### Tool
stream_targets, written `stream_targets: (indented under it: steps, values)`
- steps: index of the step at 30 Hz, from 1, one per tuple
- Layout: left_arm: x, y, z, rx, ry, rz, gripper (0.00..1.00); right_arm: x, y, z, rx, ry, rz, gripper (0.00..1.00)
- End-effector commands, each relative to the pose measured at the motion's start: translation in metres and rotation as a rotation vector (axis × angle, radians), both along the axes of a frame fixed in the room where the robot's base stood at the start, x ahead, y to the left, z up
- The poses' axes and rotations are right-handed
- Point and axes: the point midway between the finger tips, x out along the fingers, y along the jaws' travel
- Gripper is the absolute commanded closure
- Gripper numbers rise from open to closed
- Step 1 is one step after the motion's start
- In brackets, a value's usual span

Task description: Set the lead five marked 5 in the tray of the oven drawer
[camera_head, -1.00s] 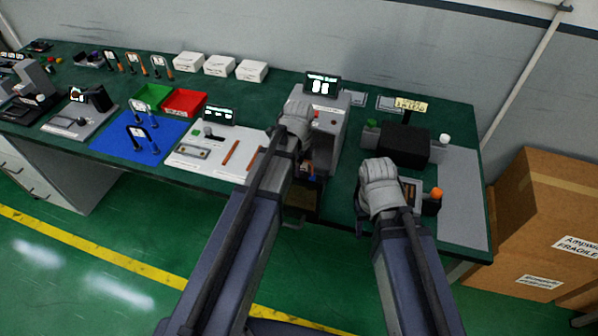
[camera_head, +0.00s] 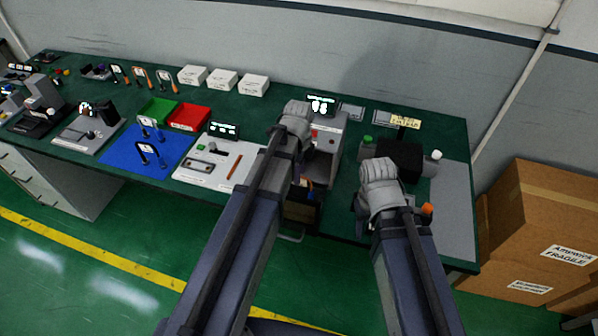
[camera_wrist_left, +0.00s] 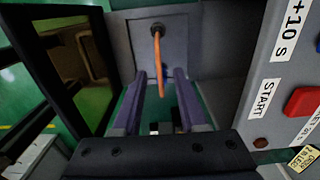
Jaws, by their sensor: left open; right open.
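My left gripper (camera_head: 297,120) reaches over the front of the grey oven unit (camera_head: 325,150); its fingers are hidden in the head view. In the left wrist view its two purple fingers (camera_wrist_left: 160,100) are apart, pointing toward a grey wall. An orange lead (camera_wrist_left: 158,60) hangs from a dark socket on that wall, in line with the gap between the fingers. I cannot read a 5 on it. A dark-framed door or panel (camera_wrist_left: 97,62) stands at the left. My right gripper (camera_head: 365,215) is over the bench at the right, its fingertips mostly hidden. I cannot clearly make out the drawer's tray.
A red button (camera_wrist_left: 303,100) and START labels are close on the right in the wrist view. A black box (camera_head: 400,157) and an orange knob (camera_head: 427,209) are near my right gripper. A blue mat (camera_head: 135,160) and red bin (camera_head: 188,117) lie left. Cardboard boxes (camera_head: 545,205) stand right.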

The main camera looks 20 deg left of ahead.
Motion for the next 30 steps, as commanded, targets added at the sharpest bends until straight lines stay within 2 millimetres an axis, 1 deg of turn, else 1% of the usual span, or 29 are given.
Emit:
stream_targets:
  steps: [1, 3, 6, 9, 30]
  values:
    - [0.0, 0.0, 0.017, 0.0, 0.0, 0.0, 0.58, 0.0, 0.0, 0.017, 0.0, 0.0, 0.0, 0.5]
    - [0.0, 0.0, 0.027, 0.0, 0.0, 0.0, 0.58, 0.0, 0.0, 0.027, 0.0, 0.0, 0.001, 0.5]
    - [0.0, 0.0, 0.038, 0.0, 0.0, 0.0, 0.58, 0.0, 0.0, 0.038, 0.0, 0.0, -0.001, 0.5]
    - [0.0, 0.0, 0.044, 0.0, 0.0, 0.0, 0.58, 0.0, 0.0, 0.044, 0.001, 0.0, -0.002, 0.5]
    - [0.0, 0.0, 0.044, 0.0, 0.0, 0.0, 0.58, 0.0, 0.0, 0.044, 0.001, 0.0, -0.003, 0.5]
